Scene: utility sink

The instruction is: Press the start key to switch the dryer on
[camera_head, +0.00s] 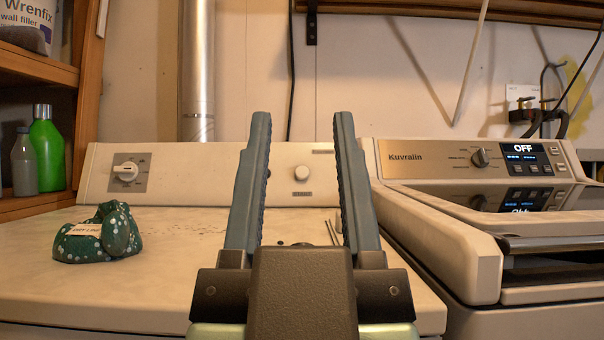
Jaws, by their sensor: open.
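The dryer (200,200) is the white machine at the left and middle, with an upright back panel. Its start key (302,173) is a round pale button on that panel, with a label reading START just below it. My gripper (303,125) is open and empty, its two grey-blue fingers pointing up and away from me. In the picture the start key shows between the two fingers, at about mid-finger height. The gripper appears in front of the panel; I cannot tell the exact distance. A dial (126,171) sits on the panel's left part.
A green spotted cloth bundle (98,234) lies on the dryer top at left. Thin metal pieces (332,233) lie near the right finger. The Kuvralin machine (450,225), its display reading OFF, stands at right. A wooden shelf (38,68) with bottles is at far left.

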